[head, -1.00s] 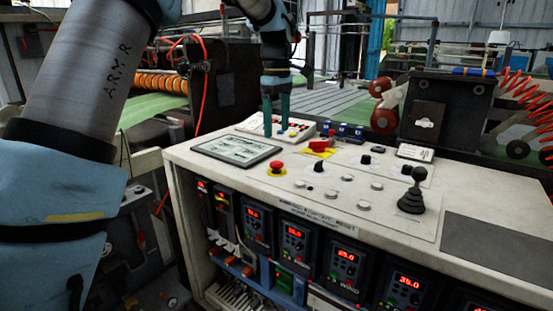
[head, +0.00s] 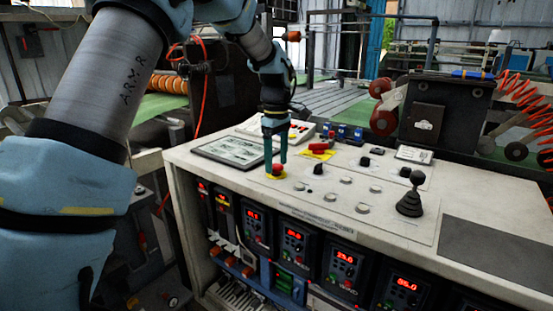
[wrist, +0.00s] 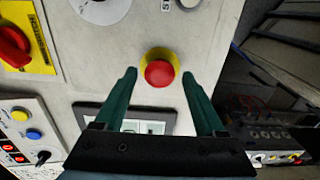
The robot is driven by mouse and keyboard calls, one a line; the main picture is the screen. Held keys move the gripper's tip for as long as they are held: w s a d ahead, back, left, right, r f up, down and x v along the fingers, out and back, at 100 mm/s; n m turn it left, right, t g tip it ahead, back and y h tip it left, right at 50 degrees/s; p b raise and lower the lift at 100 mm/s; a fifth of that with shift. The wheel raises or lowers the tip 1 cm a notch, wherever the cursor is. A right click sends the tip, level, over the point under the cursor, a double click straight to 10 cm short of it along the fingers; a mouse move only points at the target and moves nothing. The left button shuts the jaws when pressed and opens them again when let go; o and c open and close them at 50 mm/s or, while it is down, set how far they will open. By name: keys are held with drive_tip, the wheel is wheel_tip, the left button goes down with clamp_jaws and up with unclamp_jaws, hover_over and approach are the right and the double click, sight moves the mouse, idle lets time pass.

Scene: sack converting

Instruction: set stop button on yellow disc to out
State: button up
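The red stop button (wrist: 159,73) stands on a yellow disc (wrist: 162,54) on the pale console top. In the head view the button (head: 277,169) and the yellow disc (head: 275,177) sit near the console's front left edge. My gripper (head: 276,162) reaches down over the button with its green fingers. In the wrist view my gripper (wrist: 164,80) is open, one finger on each side of the button, with clear gaps to it. Whether the button is pushed in or out cannot be told.
A red rotary switch on a yellow square (head: 318,150) lies just behind right. A framed panel (head: 228,151) is to the left. A black knob (head: 318,169), several push buttons and a black joystick (head: 411,195) stand to the right.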

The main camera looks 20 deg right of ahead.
clamp_jaws()
idle(0.3)
